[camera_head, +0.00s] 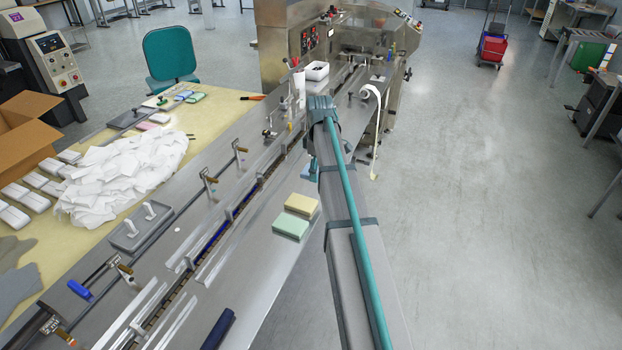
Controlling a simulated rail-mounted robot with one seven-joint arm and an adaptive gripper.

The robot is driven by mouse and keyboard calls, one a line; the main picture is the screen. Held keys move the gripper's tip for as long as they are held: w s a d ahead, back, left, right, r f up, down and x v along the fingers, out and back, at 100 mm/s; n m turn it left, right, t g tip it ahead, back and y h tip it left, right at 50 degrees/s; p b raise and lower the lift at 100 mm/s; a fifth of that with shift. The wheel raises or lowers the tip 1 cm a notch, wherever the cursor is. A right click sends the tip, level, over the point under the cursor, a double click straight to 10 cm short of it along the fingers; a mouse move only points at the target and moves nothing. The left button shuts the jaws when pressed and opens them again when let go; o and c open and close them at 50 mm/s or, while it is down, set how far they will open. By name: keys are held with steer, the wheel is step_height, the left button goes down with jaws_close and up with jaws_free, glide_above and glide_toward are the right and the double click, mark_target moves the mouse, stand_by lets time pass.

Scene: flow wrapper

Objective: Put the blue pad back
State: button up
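A pale green pad (291,224) and a yellow pad (301,205) lie side by side on the machine's metal deck, left of my arm. A small blue pad (183,95) appears to lie in a row with a green pad (195,97) and a pinkish pad (159,118) on the yellow table behind. My arm reaches forward over the deck and hides most of its own end. A small teal-blue patch shows beside the arm around my gripper (312,170); I cannot tell whether it is gripper or a held thing. The fingertips are not clear.
The flow wrapper deck (262,255) has a long conveyor channel with clamps and rails. A dark blue bar (219,328) lies near the front edge.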

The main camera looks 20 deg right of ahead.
steer(key=p, duration=0.2)
glide_above(311, 187)
step_height(311, 187, down, 6)
steer(key=shift+w+d+f, duration=0.1)
steer(key=shift+f, duration=0.15)
steer(key=shift+f+p, duration=1)
steer(key=shift+f, duration=0.55)
steer(key=shift+f, duration=0.2)
steer(key=o, duration=1.3)
steer(key=shift+r, duration=0.15)
step_height(311, 187, up, 12)
steer(key=b, duration=0.4)
